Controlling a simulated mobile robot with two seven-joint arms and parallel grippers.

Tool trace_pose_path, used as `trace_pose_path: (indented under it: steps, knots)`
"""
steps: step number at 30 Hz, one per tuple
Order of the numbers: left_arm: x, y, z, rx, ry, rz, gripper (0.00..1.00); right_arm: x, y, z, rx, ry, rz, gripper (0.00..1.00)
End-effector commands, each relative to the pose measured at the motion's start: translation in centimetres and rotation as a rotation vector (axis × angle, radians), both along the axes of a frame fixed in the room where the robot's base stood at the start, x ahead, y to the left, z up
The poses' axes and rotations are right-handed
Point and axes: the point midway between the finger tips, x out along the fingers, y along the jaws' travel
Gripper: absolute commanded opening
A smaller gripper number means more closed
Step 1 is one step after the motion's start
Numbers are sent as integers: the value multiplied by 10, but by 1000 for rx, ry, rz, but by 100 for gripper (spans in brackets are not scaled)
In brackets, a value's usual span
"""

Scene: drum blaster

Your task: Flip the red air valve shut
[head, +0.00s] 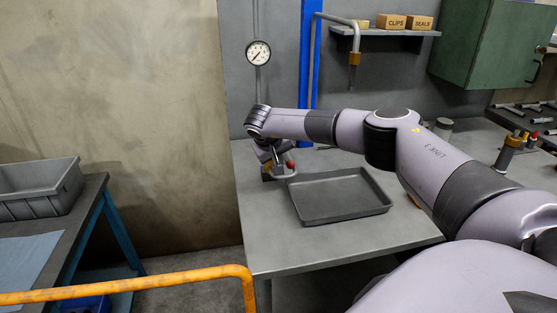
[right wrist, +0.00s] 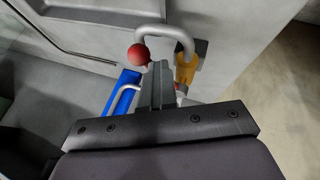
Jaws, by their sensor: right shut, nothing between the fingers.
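The red ball knob (head: 290,164) of the air valve shows at the back left of the grey workbench, just left of the tray. In the right wrist view the red knob (right wrist: 139,54) sits by the end of a curved grey tube (right wrist: 167,32). A brass-yellow fitting (right wrist: 187,68) is at the tube's other end. My right gripper (head: 281,158) points down at the valve, its fingers shut and empty. In the right wrist view its fingertips (right wrist: 159,70) are beside the red knob and the fitting; whether they touch is unclear. My left gripper is not in view.
An empty dark tray (head: 340,217) lies on the workbench (head: 290,247). A pressure gauge (head: 258,53) and a blue post (head: 306,60) stand behind. An orange rail (head: 130,283) crosses the front left. A grey bin (head: 38,190) sits on the left table.

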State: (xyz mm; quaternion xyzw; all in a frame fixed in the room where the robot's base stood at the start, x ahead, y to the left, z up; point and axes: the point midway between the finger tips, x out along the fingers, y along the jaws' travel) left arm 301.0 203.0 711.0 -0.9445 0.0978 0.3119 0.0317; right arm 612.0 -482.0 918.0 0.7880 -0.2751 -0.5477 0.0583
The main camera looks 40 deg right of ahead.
Motion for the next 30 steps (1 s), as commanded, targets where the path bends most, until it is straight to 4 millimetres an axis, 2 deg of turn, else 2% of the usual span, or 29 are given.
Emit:
trace_pose_path:
  steps: [3,9,27,30]
  knots:
    - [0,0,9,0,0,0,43,-4,-11,1,-4,8,-9,0]
    - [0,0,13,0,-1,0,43,-5,-25,-1,-5,10,-11,0]
    - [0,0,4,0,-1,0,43,5,-58,-3,-5,10,-12,0]
    - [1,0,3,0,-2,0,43,7,-61,-3,-5,9,39,0]
